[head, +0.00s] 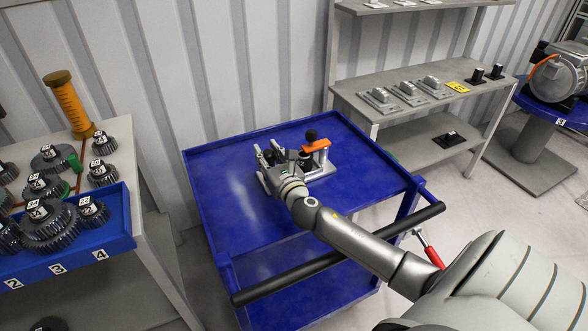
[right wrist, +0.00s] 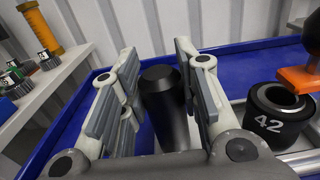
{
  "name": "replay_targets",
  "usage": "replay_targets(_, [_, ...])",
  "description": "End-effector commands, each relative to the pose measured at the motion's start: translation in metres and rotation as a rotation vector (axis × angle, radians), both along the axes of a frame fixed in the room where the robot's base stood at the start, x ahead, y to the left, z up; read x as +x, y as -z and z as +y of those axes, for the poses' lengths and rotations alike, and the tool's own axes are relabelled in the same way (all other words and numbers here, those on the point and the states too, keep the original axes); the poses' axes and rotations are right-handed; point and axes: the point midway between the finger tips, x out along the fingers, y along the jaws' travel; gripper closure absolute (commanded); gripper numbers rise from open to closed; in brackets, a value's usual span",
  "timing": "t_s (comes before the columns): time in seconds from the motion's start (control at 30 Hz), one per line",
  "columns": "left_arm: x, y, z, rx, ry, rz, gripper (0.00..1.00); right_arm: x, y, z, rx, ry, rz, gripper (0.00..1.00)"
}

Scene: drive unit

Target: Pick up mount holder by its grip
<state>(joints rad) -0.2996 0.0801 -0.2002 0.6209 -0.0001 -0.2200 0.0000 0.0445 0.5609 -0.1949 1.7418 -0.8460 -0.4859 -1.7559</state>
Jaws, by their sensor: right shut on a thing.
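The mount holder (head: 322,169) lies on the blue cart top, with a grey metal base. An orange arm (head: 316,146) with a black knob stands on it, over a black ring marked 42 (right wrist: 277,116). My right gripper (head: 270,160) is at the left end of the holder. In the right wrist view the black upright cylindrical grip (right wrist: 166,108) stands between its two fingers, and the gripper is shut on it. The lower end of the grip is hidden by the gripper. My left gripper is not in view.
The blue cart (head: 225,200) has a raised rim and a black handle bar (head: 300,272) in front; its left side is clear. A table with gears (head: 52,222) stands left. A grey shelf (head: 360,103) with metal parts stands behind right.

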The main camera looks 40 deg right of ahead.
Motion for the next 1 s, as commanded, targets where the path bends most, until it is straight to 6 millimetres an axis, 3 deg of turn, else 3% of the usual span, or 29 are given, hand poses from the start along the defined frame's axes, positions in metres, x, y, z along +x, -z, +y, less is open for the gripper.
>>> replay_targets(0.37, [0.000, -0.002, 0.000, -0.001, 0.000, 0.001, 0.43, 0.001, -0.009, 0.000, -0.006, -0.001, -0.009, 1.00])
replay_targets(0.63, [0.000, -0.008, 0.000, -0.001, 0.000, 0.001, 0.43, 0.001, -0.039, -0.001, -0.011, -0.002, -0.013, 1.00])
replay_targets(1.0, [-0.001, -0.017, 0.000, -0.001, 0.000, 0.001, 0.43, -0.046, -0.093, 0.006, -0.012, -0.004, -0.011, 1.00])
